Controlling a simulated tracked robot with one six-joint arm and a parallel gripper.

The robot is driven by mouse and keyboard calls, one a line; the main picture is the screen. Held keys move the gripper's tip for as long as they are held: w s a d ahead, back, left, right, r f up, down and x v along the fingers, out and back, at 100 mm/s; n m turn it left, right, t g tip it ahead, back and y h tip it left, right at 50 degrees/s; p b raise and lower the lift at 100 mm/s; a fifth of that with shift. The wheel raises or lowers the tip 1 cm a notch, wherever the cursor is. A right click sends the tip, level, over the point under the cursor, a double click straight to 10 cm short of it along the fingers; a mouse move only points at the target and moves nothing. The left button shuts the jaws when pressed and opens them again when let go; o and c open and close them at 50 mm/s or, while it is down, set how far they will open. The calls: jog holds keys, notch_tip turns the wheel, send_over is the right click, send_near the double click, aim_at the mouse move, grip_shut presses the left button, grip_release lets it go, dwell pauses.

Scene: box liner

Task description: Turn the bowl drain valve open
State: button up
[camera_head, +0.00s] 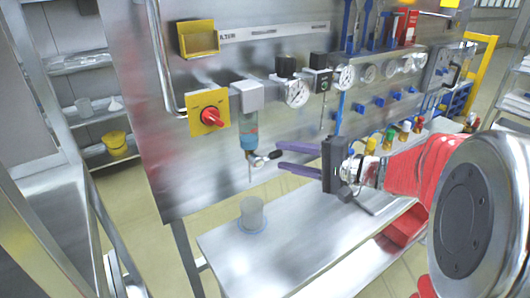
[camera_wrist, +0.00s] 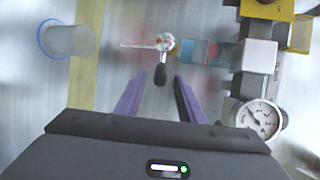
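The filter bowl (camera_head: 249,132) is clear blue and hangs under a grey block (camera_head: 247,97) on the steel panel. It also shows in the wrist view (camera_wrist: 198,53). At its bottom is the metal drain valve (camera_head: 258,161), which shows in the wrist view (camera_wrist: 165,42) with a thin spout. Its black lever (camera_wrist: 160,74) points from the valve toward my gripper. My gripper (camera_head: 279,157) has two purple fingers, spread apart. In the wrist view the lever's end lies between the fingertips, with a gap on each side. No contact is visible.
A clear cup (camera_head: 252,212) stands on a blue ring on the steel bench below the valve. A red knob (camera_head: 211,116) on a yellow plate is left of the bowl. Pressure gauges (camera_head: 296,92) and blue fittings line the panel to the right.

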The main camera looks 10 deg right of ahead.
jog(key=x, duration=0.7)
jog(key=shift+w+a, duration=0.2)
jog(key=shift+a, duration=0.05)
jog(key=shift+f, duration=0.15)
jog(key=shift+c, duration=0.5)
grip_shut()
